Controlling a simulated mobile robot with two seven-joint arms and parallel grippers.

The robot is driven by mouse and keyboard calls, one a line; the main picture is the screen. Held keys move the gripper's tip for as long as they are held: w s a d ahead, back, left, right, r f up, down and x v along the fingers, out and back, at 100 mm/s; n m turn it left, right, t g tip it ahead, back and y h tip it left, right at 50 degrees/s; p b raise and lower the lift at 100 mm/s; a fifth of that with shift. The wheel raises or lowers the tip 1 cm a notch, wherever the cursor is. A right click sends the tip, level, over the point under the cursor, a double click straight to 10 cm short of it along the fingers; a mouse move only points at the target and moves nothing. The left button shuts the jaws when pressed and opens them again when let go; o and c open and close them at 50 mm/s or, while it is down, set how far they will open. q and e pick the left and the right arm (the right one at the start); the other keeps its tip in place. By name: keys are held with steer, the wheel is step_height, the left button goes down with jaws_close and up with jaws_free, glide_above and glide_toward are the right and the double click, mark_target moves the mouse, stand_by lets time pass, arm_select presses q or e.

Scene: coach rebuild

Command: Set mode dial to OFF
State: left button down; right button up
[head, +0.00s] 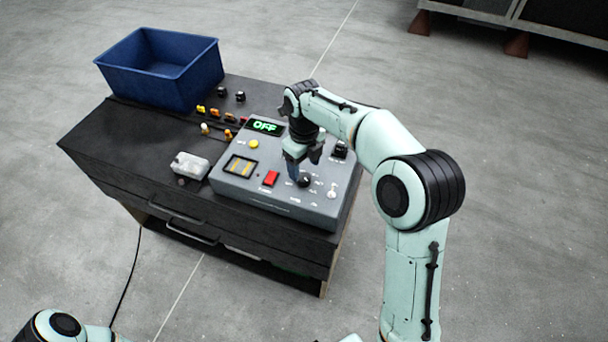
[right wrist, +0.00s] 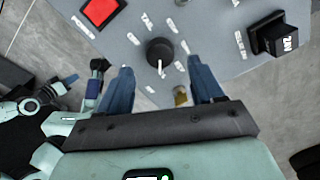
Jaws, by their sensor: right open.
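The mode dial (head: 305,181) is a black round knob on the sloped grey control panel (head: 232,187). In the right wrist view the dial (right wrist: 160,52) has a white pointer line towards the bottom of the picture. Small labels ring it, too blurred to read surely. The panel's display (head: 265,127) shows OFF in green. My right gripper (head: 303,172) is over the panel at the dial, fingers down. In the right wrist view its open blue fingers (right wrist: 162,82) stand either side, apart from the dial. Part of my left arm shows at lower left; its fingers are not clear.
The panel also has a red button (head: 271,178), a yellow button (head: 254,144) and a black switch (head: 340,149). A blue bin (head: 165,75), several small coloured parts and a whitish block (head: 190,165) share the dark cabinet top (head: 120,145).

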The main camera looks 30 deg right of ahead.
mark_target(304, 177)
steer(key=shift+f, duration=2.15)
steer(key=c, duration=1.1)
steer(key=shift+o, duration=0.3)
steer(key=shift+n, duration=0.3)
